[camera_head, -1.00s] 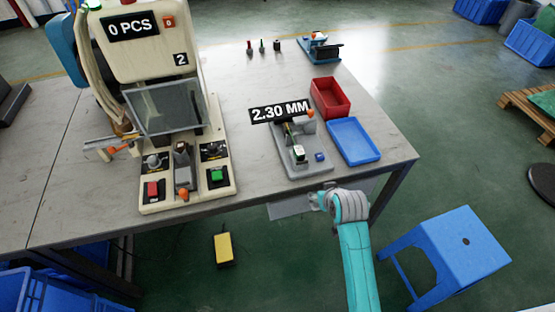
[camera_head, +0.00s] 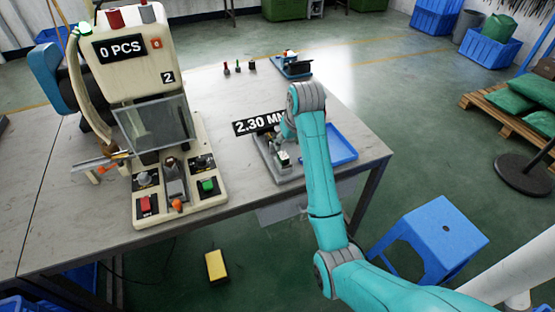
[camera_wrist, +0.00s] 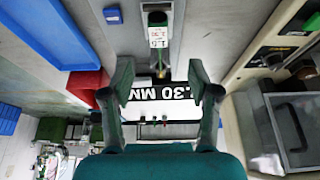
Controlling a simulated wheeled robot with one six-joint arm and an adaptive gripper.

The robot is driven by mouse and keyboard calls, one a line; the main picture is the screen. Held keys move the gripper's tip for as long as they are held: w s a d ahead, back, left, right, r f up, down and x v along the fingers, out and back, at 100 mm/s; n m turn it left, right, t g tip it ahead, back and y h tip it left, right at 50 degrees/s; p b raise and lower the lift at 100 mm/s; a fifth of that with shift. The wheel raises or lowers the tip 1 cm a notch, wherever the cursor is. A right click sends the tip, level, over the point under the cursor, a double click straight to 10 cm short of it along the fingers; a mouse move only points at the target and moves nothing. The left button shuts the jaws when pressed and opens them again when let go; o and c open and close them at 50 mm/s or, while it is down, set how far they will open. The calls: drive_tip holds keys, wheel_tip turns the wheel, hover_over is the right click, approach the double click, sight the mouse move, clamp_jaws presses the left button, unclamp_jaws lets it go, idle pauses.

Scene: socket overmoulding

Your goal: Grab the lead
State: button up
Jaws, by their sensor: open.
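My gripper (camera_wrist: 160,88) is open, its two fingers spread in the wrist view with nothing seen held between them. In the head view my gripper (camera_head: 281,138) is over the grey gauge fixture (camera_head: 288,176), and my arm partly covers it. In the wrist view a white block with a small readout (camera_wrist: 157,36) lies ahead of the fingers. A thin, dark and brassy piece (camera_wrist: 161,68) runs from it towards the gap between the fingers. It may be the lead, but it is too small to tell. Contact with the fingers cannot be made out.
A blue tray (camera_head: 342,147) and a red bin (camera_wrist: 87,84) lie beside the fixture. The beige press (camera_head: 142,78) stands at the left of the table (camera_head: 85,215). A blue device (camera_head: 293,67) stands at the back. A blue stool (camera_head: 432,236) is on the floor at right.

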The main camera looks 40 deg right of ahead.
sight(283, 154)
drive_tip(key=x, duration=0.4)
drive_tip(key=shift+x, duration=3.15)
drive_tip(key=shift+w+d+r, duration=0.1)
drive_tip(key=shift+r, duration=0.05)
clamp_jaws()
